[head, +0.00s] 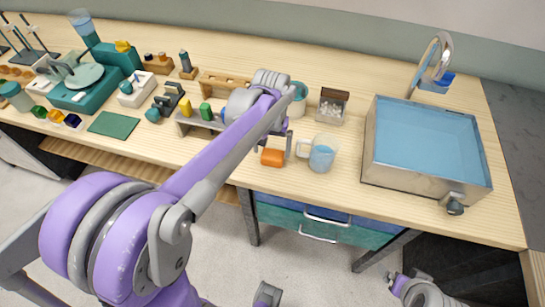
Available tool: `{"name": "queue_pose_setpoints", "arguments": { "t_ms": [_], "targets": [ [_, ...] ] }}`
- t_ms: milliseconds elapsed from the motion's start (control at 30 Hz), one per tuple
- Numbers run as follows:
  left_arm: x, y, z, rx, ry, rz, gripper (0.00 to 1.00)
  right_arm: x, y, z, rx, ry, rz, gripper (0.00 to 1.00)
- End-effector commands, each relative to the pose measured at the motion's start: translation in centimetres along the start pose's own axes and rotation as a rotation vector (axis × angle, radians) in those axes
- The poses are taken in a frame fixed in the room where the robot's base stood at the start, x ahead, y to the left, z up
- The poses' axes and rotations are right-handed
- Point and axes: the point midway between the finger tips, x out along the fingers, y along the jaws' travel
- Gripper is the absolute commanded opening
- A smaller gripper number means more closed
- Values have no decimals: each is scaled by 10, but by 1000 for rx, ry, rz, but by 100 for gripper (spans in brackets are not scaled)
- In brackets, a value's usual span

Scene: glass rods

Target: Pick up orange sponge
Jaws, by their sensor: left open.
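The orange sponge (272,157) lies on the wooden counter near its front edge, left of a clear jug of blue liquid. My left gripper (276,146) reaches over the counter from the left and points down at the sponge. Its fingers are open, one near each end of the sponge. I cannot tell whether they touch it. The fingers hide a little of the sponge's back side.
The jug (321,155) stands close to the right of the sponge. A metal sink (415,188) with blue water is further right. A wooden rack (198,127) with coloured blocks is to the left. Drawers (320,222) are below the counter edge.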

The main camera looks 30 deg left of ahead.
Motion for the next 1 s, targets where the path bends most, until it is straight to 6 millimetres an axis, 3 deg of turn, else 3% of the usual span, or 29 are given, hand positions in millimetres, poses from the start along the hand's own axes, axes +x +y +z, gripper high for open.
{"name": "queue_pose_setpoints", "arguments": {
  "t_ms": [200,500,900,1000],
  "targets": [
    [32,2,-3,0,0,0,100,2,0,1,0,-1,0,96],
    [37,2,-3,0,0,0,100,2,0,1,0,-1,0,96],
    [37,2,-2,0,0,0,30,2,0,1,0,-1,0,96],
    [37,2,-2,0,0,0,28,2,0,1,0,-1,0,96]
  ]
}}
